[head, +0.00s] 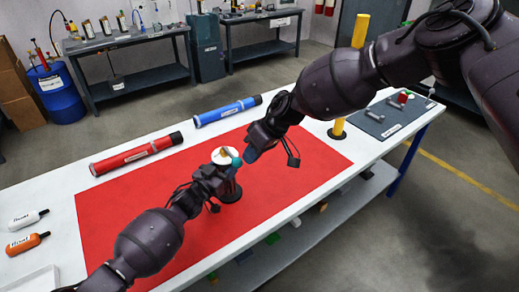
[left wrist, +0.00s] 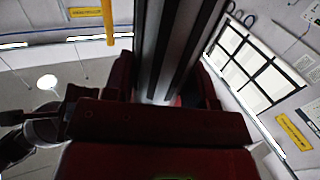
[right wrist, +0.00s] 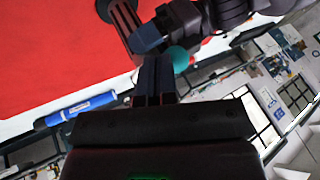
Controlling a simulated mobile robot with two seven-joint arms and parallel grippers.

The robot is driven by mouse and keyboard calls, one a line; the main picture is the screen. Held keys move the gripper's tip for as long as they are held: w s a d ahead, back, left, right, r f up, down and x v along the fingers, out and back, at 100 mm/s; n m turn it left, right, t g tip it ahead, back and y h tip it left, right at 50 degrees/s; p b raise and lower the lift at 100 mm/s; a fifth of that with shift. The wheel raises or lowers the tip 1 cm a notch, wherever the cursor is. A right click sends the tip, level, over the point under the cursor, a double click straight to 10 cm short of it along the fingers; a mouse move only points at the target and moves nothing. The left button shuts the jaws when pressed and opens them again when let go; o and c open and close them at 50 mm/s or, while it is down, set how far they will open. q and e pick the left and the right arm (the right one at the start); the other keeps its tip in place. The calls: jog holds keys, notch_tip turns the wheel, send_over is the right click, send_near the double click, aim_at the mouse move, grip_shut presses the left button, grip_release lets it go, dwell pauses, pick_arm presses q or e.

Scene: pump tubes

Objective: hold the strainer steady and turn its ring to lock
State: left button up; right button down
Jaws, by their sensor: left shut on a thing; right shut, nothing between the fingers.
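The strainer stands upright over the red mat, with a pale round top (head: 222,155) and a dark round base (head: 231,194). Its dark ribbed body (right wrist: 124,22) shows in the right wrist view and fills the middle of the left wrist view (left wrist: 168,60). A teal knob (head: 237,162) sticks out at its upper side, perhaps on the ring; it also shows in the right wrist view (right wrist: 179,59). My left gripper (head: 226,178) is shut around the strainer's body. My right gripper (head: 251,155) is shut and empty, close beside the knob; I cannot tell whether they touch.
The red mat (head: 130,215) lies on a white table. A red tube (head: 136,154) and a blue tube (head: 228,111) lie along its far side. Two float bottles (head: 28,243) lie at left.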

jog(key=s+d+r, duration=0.5)
jog(key=d+r, duration=0.2)
jog(key=r, duration=0.2)
jog(key=shift+s, duration=0.2)
dwell(0.3)
